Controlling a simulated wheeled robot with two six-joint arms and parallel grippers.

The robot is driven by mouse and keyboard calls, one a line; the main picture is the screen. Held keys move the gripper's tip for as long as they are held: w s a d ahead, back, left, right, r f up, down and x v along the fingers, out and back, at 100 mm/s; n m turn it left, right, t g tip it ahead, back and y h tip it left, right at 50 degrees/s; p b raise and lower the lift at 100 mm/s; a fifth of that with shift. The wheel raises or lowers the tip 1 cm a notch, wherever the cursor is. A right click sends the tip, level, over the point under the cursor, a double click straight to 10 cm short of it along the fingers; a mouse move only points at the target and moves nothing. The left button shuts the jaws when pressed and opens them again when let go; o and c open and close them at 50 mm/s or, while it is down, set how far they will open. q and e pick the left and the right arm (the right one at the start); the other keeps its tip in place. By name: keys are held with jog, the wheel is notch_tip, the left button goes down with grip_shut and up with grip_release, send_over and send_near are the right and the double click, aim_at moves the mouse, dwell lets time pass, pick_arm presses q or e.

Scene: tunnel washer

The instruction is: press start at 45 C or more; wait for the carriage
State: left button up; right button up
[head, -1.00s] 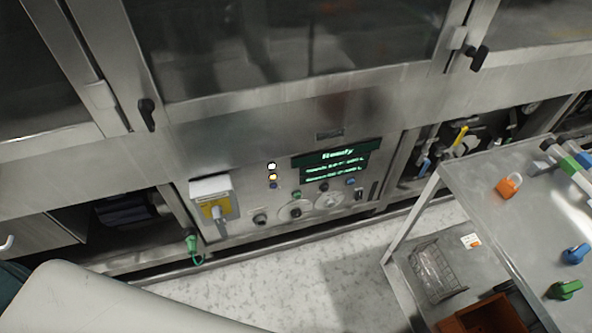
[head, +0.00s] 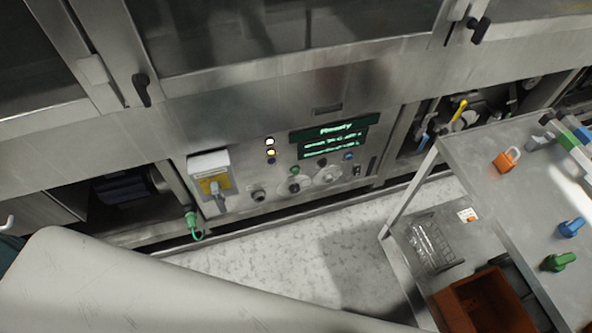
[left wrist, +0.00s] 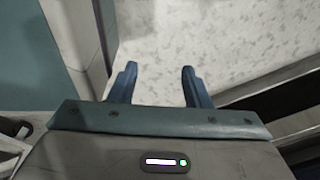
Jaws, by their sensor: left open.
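The washer's control panel (head: 277,190) is on the lower front of the steel machine in the head view. Its green-lit display (head: 329,140) appears to read "Ready" on top; the smaller lines are too blurred to read. A green button (head: 295,171) and a dark knob with a green top (head: 294,187) sit below the display. A white and a yellow lamp (head: 270,152) are lit beside it. My left gripper (left wrist: 158,85) is open and empty above the pale floor in the left wrist view. Neither gripper's fingers show in the head view. No carriage can be made out.
A steel cart (head: 482,190) stands at the right, with an orange padlock (head: 507,159), a blue knob (head: 571,227) and a green knob (head: 560,262) on top. A wire basket (head: 432,243) and an orange bin (head: 480,303) are lower. Speckled floor before the panel is clear.

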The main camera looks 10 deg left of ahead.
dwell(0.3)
pick_arm(q)
grip_shut()
dwell(1.6)
